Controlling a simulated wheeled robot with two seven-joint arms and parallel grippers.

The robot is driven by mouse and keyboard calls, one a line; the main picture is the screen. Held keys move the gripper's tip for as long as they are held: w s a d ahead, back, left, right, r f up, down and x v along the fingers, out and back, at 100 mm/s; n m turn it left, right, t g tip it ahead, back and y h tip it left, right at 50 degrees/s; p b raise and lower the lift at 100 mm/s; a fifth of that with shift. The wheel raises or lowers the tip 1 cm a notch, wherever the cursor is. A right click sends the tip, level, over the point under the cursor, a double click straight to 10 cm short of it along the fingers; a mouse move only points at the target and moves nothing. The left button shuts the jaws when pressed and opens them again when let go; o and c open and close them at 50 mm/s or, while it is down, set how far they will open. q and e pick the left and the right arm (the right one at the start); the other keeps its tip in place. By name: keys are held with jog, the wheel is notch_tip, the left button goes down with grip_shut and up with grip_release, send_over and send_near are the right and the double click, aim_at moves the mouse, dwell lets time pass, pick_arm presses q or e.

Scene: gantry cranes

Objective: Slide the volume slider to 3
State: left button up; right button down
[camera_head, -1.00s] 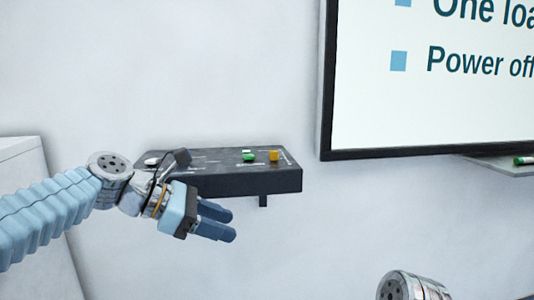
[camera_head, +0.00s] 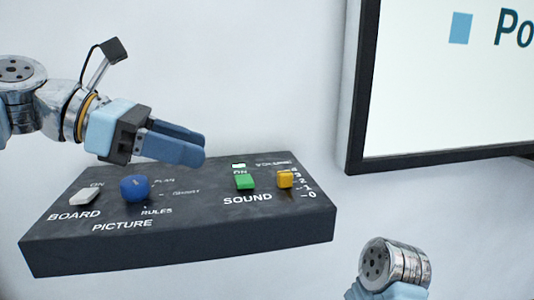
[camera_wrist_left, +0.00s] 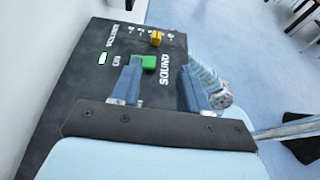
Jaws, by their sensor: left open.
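The volume slider has a yellow-orange knob (camera_head: 285,179) at the right end of the dark control panel (camera_head: 180,250), beside a scale marked 0 upward. The knob appears partway up the scale; its exact mark is unclear. It also shows in the left wrist view (camera_wrist_left: 155,39), beyond the fingertips. My left gripper (camera_head: 190,146) is open and empty, above the panel's back edge, left of the knob and apart from it. In the left wrist view its fingers (camera_wrist_left: 158,82) are spread, with the green SOUND switch (camera_wrist_left: 148,62) between and beyond them. My right gripper is out of view.
The panel also carries a green switch (camera_head: 244,181), a blue PICTURE knob (camera_head: 135,188) and a white BOARD switch (camera_head: 84,196). A framed screen (camera_head: 440,100) hangs on the wall at the right. The space above the slider is clear.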

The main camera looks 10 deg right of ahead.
aim_at(284, 173)
pick_arm(q)
jog(key=shift+w+d, duration=0.1)
jog(key=shift+w, duration=0.25)
jog(key=shift+d+f, duration=0.15)
jog(key=shift+d, duration=0.15)
jog(key=x, duration=1.3)
grip_shut()
